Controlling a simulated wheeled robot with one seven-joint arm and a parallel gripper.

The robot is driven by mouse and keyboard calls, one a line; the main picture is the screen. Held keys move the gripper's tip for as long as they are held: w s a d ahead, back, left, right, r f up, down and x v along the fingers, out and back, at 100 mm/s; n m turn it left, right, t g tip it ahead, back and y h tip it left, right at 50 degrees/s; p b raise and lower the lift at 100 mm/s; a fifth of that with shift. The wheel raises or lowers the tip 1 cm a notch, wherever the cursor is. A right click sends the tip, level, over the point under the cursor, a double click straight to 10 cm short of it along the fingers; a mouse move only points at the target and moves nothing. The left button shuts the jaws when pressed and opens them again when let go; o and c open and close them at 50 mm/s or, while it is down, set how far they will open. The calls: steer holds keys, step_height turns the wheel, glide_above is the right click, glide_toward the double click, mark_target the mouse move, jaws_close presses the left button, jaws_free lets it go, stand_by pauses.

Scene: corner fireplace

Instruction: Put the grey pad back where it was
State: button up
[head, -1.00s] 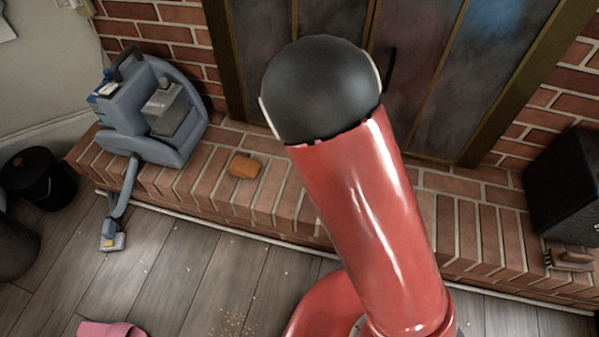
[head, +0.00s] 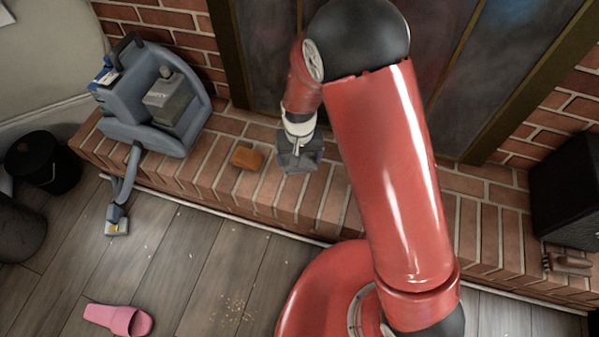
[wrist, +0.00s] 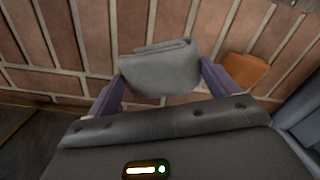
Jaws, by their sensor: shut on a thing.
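The grey pad (wrist: 160,68) is a folded, soft-looking grey piece between the two fingers of my gripper (wrist: 161,85) in the wrist view. The fingers are shut on its two sides. In the head view my gripper (head: 300,158) is over the brick hearth ledge (head: 205,170), to the right of an orange block. The pad cannot be made out clearly there. Whether the pad touches the bricks cannot be told.
The orange block (head: 247,157) lies on the ledge close to my gripper; it also shows in the wrist view (wrist: 246,72). A grey-blue carpet cleaner (head: 155,100) stands at left. A black speaker (head: 575,190) and a brush (head: 568,263) are at right. A pink slipper (head: 120,320) lies on the floor.

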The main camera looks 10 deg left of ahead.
mark_target(299, 179)
step_height(299, 179, down, 9)
steer(key=shift+r, duration=0.2)
stand_by(0.3)
steer(key=o, duration=0.8)
steer(key=shift+c, duration=0.2)
